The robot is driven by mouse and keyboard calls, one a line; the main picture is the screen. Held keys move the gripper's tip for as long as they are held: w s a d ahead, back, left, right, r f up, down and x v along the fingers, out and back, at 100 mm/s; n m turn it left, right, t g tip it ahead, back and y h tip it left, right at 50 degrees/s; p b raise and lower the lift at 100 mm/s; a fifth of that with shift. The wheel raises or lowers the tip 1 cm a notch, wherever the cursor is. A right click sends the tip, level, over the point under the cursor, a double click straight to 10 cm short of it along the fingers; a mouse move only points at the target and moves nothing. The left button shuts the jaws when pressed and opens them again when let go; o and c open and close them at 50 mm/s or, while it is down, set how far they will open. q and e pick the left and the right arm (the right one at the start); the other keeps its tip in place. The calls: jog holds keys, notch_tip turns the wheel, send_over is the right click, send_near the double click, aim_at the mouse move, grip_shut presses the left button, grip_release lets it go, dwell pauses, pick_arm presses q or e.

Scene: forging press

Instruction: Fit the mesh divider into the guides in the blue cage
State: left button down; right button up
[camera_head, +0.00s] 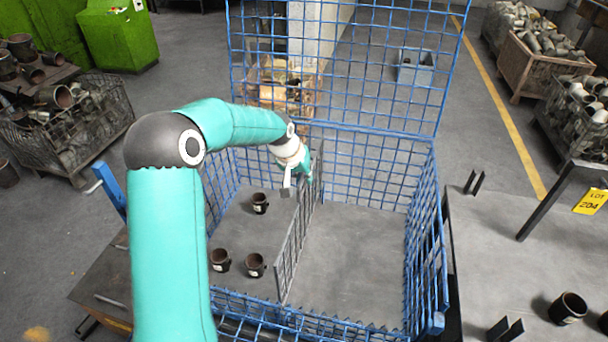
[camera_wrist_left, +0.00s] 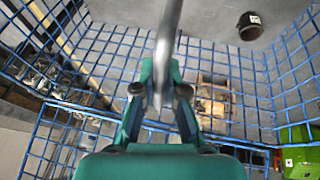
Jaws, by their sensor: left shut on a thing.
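The blue cage (camera_head: 438,250) stands open at the top in the middle of the head view. The grey mesh divider (camera_head: 290,250) is upright inside it, running from front to back and parting the floor into a left and a right side. My left gripper (camera_head: 304,172) is at the divider's far upper end. It is shut on the divider's top bar, which also shows in the left wrist view (camera_wrist_left: 170,35) between the fingers (camera_wrist_left: 161,92). I cannot tell whether the divider's ends sit in the guides, which are too small to make out. My right gripper is not in view.
Three dark cups stand left of the divider, one at the back (camera_head: 260,203) and two in front (camera_head: 254,265). The cage floor right of the divider (camera_head: 360,260) is clear. A table (camera_head: 500,250) at right bears dark brackets (camera_head: 505,329) and a cup (camera_head: 568,308).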

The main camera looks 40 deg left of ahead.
aim_at(307, 201)
pick_arm(q)
jog(key=shift+f+b, duration=2.3)
jog(key=shift+f, duration=1.65)
jog(key=c, duration=0.7)
grip_release()
jog(key=shift+f, duration=0.15)
jog(key=shift+r+p, duration=2)
jog(key=shift+r, duration=1.55)
jog(key=shift+s, duration=0.15)
